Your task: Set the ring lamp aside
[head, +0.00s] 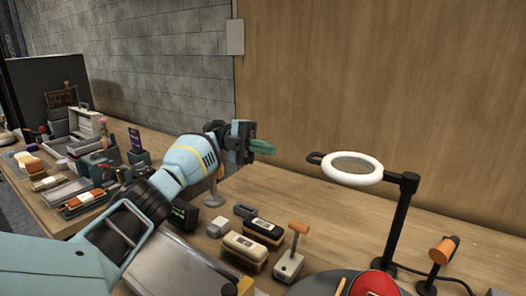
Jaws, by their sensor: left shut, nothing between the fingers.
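The ring lamp (370,180) stands at the right of the bench in the head view. Its white ring is tilted slightly toward me, and a black post holds it up from the right side. A short dark handle sticks out at the ring's left. My left gripper (262,147) is raised above the bench to the left of the lamp, with its green fingers pointing right. It is shut and empty, apart from the ring. My right gripper is not in view.
Two brushes (245,247) and an orange-handled tool (291,255) are on the bench (290,190) below my left gripper. A red object (375,284) is at the lower edge. Another orange-topped item (441,252) stands right of the lamp. Several trays and tools crowd the left.

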